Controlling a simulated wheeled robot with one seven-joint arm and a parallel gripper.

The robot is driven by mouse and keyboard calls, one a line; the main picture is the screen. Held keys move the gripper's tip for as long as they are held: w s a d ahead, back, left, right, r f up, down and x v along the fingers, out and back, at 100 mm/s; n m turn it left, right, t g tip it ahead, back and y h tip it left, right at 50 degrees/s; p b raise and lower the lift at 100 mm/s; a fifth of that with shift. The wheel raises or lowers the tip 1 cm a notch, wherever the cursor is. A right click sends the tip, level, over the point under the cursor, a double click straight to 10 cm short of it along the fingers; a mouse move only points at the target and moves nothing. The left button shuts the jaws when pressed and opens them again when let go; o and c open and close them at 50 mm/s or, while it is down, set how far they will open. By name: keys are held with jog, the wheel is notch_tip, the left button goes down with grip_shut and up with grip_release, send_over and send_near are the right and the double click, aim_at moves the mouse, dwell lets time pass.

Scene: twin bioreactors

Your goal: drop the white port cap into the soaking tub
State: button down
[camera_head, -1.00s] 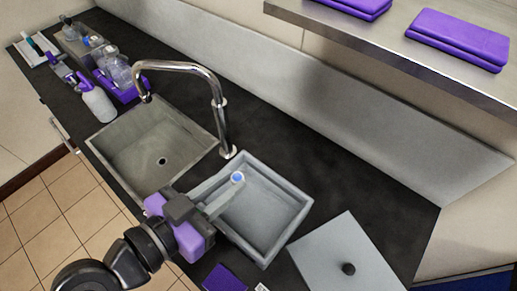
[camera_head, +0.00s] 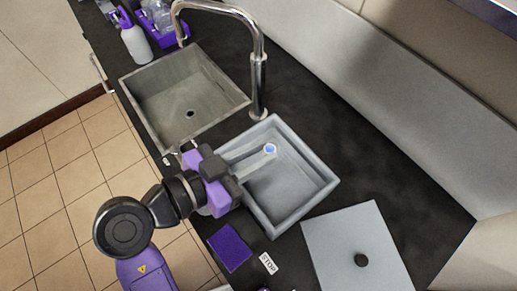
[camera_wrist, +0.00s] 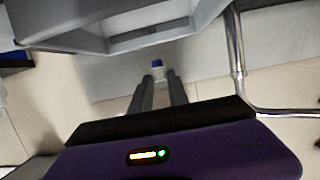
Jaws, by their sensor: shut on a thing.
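The port cap (camera_head: 270,149) is small and white with a blue face, held at the tips of my gripper (camera_head: 264,153). In the wrist view the cap (camera_wrist: 157,68) sits between the two grey fingertips (camera_wrist: 158,77), which are closed on it. The soaking tub (camera_head: 306,208) is a grey open square basin on the dark counter. In the head view the gripper reaches across the tub's left rim, and the cap appears over the tub's inside, near its upper corner. The cap's height above the floor is hard to tell. The tub wall (camera_wrist: 170,37) also shows in the wrist view.
A sink (camera_head: 150,82) with a tall chrome faucet (camera_head: 262,75) lies left of and behind the tub. A grey lid (camera_head: 340,235) with a black knob lies to the right. A purple pad (camera_head: 229,248) and a STOP label (camera_head: 268,263) lie in front. A spray bottle (camera_head: 136,43) stands far left.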

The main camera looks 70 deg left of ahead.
jog(key=c, duration=1.2)
grip_release()
jog(key=shift+b+v, duration=0.65)
jog(key=shift+v, duration=3.3)
jog(key=shift+a, duration=0.1)
